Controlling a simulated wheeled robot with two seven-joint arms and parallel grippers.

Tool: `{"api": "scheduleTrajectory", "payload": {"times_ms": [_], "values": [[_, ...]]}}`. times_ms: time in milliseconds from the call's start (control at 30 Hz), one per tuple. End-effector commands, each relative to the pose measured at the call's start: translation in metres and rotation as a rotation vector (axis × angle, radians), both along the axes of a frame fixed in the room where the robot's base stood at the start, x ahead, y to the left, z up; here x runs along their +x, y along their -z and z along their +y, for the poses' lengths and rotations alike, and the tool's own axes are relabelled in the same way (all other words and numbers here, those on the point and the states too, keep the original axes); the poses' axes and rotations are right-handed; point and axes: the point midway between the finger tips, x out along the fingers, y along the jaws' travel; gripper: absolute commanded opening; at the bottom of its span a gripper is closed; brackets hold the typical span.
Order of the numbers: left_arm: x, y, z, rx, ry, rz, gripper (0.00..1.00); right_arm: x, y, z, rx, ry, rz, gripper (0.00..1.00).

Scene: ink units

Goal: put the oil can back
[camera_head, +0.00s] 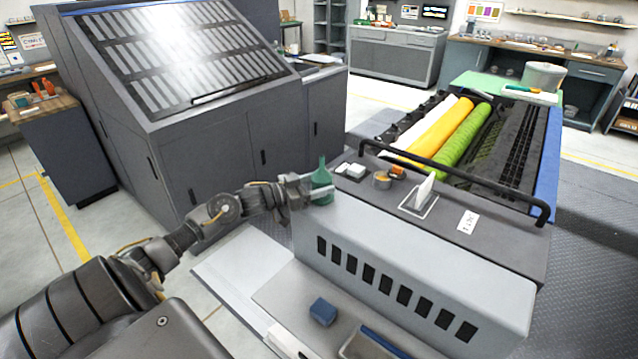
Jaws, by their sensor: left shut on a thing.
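The oil can (321,179) is green with a narrow spout pointing up. It is upright at the left end of the grey machine's top. My left gripper (305,189) reaches in from the left and is shut on the oil can's body. I cannot tell whether the can's base touches the machine top or is slightly above it. My right gripper is not in view.
The grey machine (400,262) has a black rail (460,180) along its top. Small white blocks (351,170), an orange-topped tin (382,180) and a white lever (425,190) stand right of the can. Yellow and green rollers (466,134) lie behind. A blue block (323,311) lies in front.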

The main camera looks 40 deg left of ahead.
Motion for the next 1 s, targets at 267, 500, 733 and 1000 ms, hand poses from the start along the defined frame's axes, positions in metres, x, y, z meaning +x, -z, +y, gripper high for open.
{"api": "scheduleTrajectory", "payload": {"times_ms": [267,500,733,1000], "values": [[0.0,0.002,0.0,0.0,0.0,0.001,0.77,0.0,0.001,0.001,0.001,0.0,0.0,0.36],[0.0,0.002,0.0,0.0,0.0,0.0,0.77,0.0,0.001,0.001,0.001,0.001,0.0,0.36],[-0.014,0.004,0.007,0.001,-0.001,0.004,0.77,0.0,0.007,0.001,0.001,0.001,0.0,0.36],[-0.06,0.005,0.028,0.002,0.0,0.006,0.77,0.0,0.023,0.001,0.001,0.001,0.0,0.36]]}}
